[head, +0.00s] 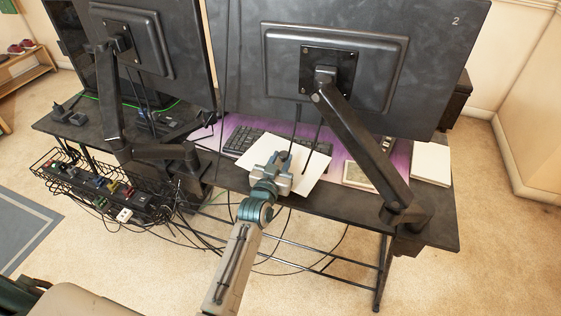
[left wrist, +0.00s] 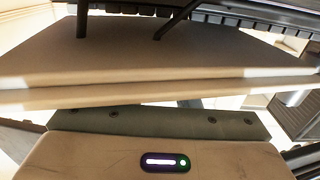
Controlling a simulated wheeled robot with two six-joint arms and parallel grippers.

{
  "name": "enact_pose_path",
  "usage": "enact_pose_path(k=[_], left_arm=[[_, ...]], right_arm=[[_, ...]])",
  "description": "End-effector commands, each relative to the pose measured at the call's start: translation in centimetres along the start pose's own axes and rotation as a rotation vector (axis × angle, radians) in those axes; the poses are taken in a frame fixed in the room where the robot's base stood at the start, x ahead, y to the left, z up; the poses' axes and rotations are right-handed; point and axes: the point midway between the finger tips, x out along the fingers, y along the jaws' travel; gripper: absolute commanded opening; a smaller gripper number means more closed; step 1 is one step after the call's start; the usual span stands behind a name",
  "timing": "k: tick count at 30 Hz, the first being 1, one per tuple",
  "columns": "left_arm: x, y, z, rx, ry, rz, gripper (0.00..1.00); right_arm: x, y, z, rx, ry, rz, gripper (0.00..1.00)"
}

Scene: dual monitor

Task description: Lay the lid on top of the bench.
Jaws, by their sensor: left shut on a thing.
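A flat, pale panel that I take to be the lid (head: 310,177) is in my left gripper (head: 282,162) in the head view. It is over the front part of the black bench top (head: 335,207), between the two monitor arms, and shows on both sides of the gripper. My left gripper is shut on it. In the left wrist view the lid (left wrist: 160,55) spans most of the picture, its near edge just beyond the jaw. The fingertips are hidden there. I cannot tell whether the lid touches the bench. My right gripper is not in view.
A large monitor (head: 400,60) hangs close above on a black arm (head: 355,140). A keyboard (head: 245,142) lies behind the lid. A pale device (head: 358,175) and a white box (head: 431,162) stand to the right. A cable basket (head: 95,185) and loose cables hang at left.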

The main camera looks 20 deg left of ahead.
Motion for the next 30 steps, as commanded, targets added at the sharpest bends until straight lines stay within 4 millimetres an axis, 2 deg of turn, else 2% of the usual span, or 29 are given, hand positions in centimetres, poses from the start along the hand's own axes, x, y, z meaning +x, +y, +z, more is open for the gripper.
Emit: enact_pose_path(k=[16,17,20,30], left_arm=[[0.00,-0.01,0.50,0.000,0.000,0.000,0.06],[-0.01,-0.01,0.52,0.000,0.000,0.000,0.30],[-0.01,-0.01,0.46,0.000,0.000,0.000,0.50],[0.00,-0.01,0.31,0.000,0.000,0.000,0.51]], right_arm=[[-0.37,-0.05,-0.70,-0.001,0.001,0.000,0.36],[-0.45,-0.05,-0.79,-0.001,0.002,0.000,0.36],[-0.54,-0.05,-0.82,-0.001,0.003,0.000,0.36],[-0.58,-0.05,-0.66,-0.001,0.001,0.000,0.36]])
